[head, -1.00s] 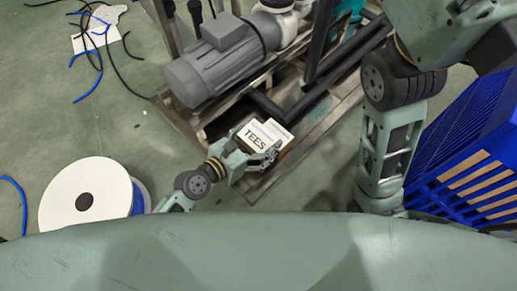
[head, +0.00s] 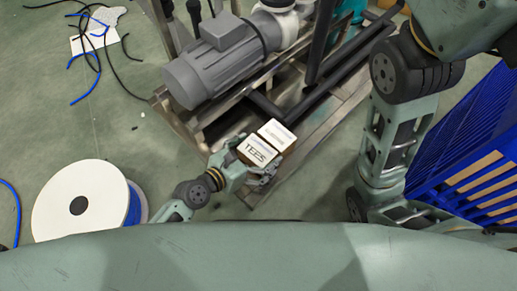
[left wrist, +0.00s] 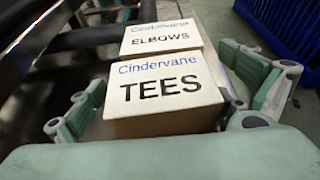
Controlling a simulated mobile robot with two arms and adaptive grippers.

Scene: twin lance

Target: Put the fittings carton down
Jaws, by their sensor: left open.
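A white-topped carton marked TEES (head: 257,153) stands near the front corner of the pump skid, its label facing up. In the left wrist view the TEES carton (left wrist: 165,90) fills the middle, and its front side is brown. A second carton marked ELBOWS (left wrist: 160,36) stands right behind it; it also shows in the head view (head: 277,134). My left gripper (head: 252,160) is open, with one finger on each side of the TEES carton. I cannot tell whether the fingers touch it. The cartons' undersides are hidden. My right arm is at the right, but its gripper is out of view.
The pump motor (head: 212,68) and metal skid frame (head: 325,130) lie beyond the cartons. A blue slatted crate (head: 465,150) stands at the right. A cable spool (head: 80,205) is at the left, with loose cables (head: 92,45) behind.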

